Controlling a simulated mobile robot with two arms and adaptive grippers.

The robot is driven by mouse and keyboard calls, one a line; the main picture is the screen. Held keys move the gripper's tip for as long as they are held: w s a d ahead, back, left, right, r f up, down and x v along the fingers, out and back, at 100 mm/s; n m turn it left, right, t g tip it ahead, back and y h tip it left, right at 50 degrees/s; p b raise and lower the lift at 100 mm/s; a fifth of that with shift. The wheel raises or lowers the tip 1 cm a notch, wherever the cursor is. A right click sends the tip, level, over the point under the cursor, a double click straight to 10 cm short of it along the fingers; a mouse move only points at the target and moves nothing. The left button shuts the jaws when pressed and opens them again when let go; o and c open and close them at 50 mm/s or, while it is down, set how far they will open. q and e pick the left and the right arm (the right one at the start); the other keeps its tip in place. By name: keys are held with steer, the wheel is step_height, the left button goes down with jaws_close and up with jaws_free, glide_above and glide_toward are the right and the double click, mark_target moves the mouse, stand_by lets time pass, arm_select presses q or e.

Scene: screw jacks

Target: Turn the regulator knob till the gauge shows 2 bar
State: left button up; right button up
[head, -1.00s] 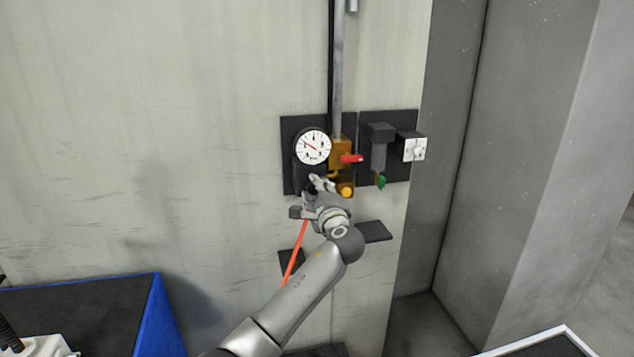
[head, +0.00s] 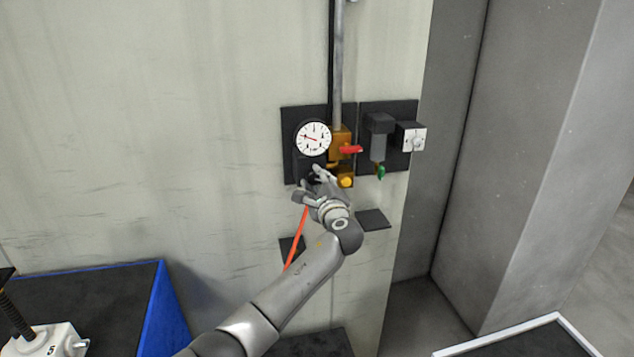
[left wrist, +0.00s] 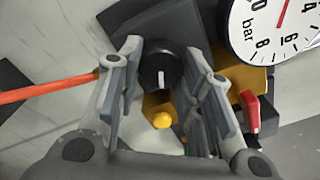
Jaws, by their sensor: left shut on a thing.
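The black regulator knob (left wrist: 158,66), with a white mark on its face, sits between the fingers of my left gripper (left wrist: 163,62) in the left wrist view. The gripper is shut on it. In the head view my left gripper (head: 318,176) covers most of the knob, just below the gauge. The round white pressure gauge (head: 313,139) has a red needle pointing left and slightly up; its numbers are too small to read there. In the left wrist view the gauge (left wrist: 285,28) is cut off; 4, 6, 8 and "bar" show, but the mark at the needle's tip does not.
Beside the gauge are a brass-coloured block with a red lever (head: 351,149), a yellow knob (head: 346,182), a filter with a green part (head: 381,172) and a white-faced box (head: 411,138). An orange hose (head: 296,245) hangs below. A blue-edged table (head: 100,300) stands left.

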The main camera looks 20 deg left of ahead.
arm_select(q)
steer(key=o, duration=1)
steer(key=shift+f, duration=0.1)
steer(key=shift+o, duration=0.2)
steer(key=v, duration=1.2)
